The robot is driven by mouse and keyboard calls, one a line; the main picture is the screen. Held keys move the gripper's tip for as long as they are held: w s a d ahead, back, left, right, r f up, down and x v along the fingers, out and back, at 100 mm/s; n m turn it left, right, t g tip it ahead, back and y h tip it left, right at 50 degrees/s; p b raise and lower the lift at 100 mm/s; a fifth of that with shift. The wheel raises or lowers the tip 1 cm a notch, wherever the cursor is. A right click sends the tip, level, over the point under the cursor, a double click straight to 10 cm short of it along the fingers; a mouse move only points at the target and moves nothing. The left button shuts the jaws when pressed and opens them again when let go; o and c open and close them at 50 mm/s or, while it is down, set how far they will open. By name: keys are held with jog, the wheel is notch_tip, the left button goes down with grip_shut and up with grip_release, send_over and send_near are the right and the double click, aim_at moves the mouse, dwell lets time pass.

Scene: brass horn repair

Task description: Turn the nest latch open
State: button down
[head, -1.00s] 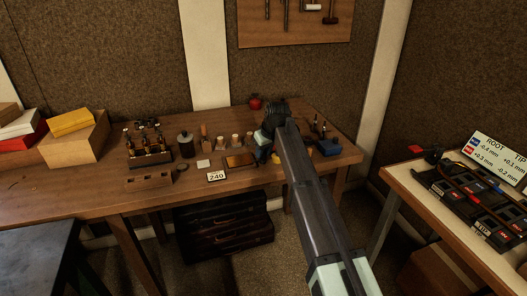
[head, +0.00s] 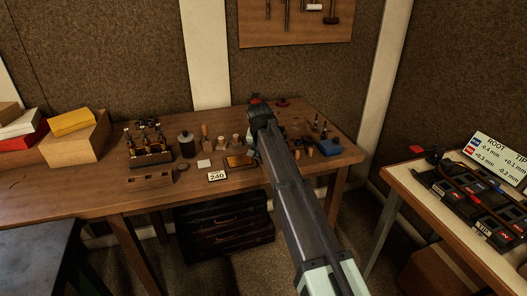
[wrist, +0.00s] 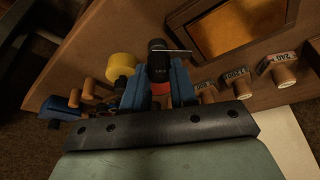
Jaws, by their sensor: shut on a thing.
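My gripper (wrist: 159,88) has blue fingers, shut on a black cylindrical piece with a thin silver crossbar (wrist: 157,57) in the wrist view. A bit of red shows low between the fingers. In the head view my gripper (head: 257,132) is over the back of the bench, right of its middle, with its fingers largely hidden by my arm. I cannot pick out the nest latch for certain in either view, nor tell whether it is open. A framed tray with an amber-brown surface (wrist: 232,25) is beyond my gripper in the wrist view.
A yellow cylinder (wrist: 124,66) is close to my left finger. Labelled wooden pegs (wrist: 283,76) stand to the right.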

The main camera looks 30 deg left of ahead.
jog(key=m, duration=0.1)
jog(key=m+h, duration=0.1)
jog(key=m, duration=0.1)
jog(key=m+h, duration=0.1)
jog(key=m, duration=0.1)
jog(key=shift+a, duration=0.25)
jog(key=shift+m+g+h, duration=0.3)
jog(key=shift+m+h, duration=0.5)
jog(key=shift+m, duration=1.5)
jog(key=c, duration=0.9)
grip_release()
jog(key=shift+r, duration=0.1)
jog(key=v, duration=1.3)
jog(key=shift+r, duration=0.25)
jog(key=shift+s+a, duration=0.1)
jog(key=shift+a, duration=0.05)
